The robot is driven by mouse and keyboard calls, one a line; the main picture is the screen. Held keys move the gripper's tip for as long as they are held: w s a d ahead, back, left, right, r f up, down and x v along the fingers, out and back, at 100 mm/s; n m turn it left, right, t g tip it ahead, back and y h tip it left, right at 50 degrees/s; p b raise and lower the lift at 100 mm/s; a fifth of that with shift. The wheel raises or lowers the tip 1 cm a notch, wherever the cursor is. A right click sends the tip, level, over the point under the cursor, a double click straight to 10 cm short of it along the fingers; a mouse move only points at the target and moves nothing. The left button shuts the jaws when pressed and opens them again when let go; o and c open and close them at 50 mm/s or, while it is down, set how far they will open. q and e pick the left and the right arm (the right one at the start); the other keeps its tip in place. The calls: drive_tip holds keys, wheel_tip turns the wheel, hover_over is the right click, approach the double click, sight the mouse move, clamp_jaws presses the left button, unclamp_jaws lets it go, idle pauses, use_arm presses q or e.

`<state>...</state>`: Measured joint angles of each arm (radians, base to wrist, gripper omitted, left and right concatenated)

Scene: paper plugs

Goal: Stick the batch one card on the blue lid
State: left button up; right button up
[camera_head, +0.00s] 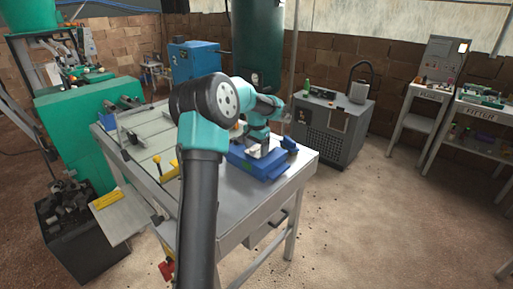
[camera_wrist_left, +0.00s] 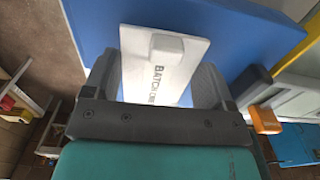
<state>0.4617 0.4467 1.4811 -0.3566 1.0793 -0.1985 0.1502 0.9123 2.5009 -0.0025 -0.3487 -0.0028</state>
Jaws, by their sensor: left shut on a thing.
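The batch one card (camera_wrist_left: 165,62) is a white plate with dark lettering that reads "BATCH" and a partly hidden second word, and a raised block on its face. My left gripper (camera_wrist_left: 160,85) is shut on it in the left wrist view. The blue lid (camera_wrist_left: 225,30) fills the area behind the card there; I cannot tell whether the card touches it. In the head view the blue lid (camera_head: 266,166) lies on the metal bench, with my left gripper (camera_head: 257,148) just over it and a small pale part of the card showing. My right gripper is not in view.
The metal bench (camera_head: 225,205) has yellow-handled tools (camera_head: 172,168) on its left part. A grey cabinet (camera_head: 335,125) stands behind it, and a green machine (camera_head: 85,125) stands to the left. Bare bench top lies in front of the lid.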

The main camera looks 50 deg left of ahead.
sight(257, 151)
use_arm(q)
drive_tip(key=shift+f, duration=0.65)
idle(1.9)
drive_tip(key=o, duration=0.9)
drive_tip(key=shift+r, duration=0.15)
wheel_tip(257, 151, up, 17)
drive_tip(key=shift+r, duration=0.1)
idle(0.4)
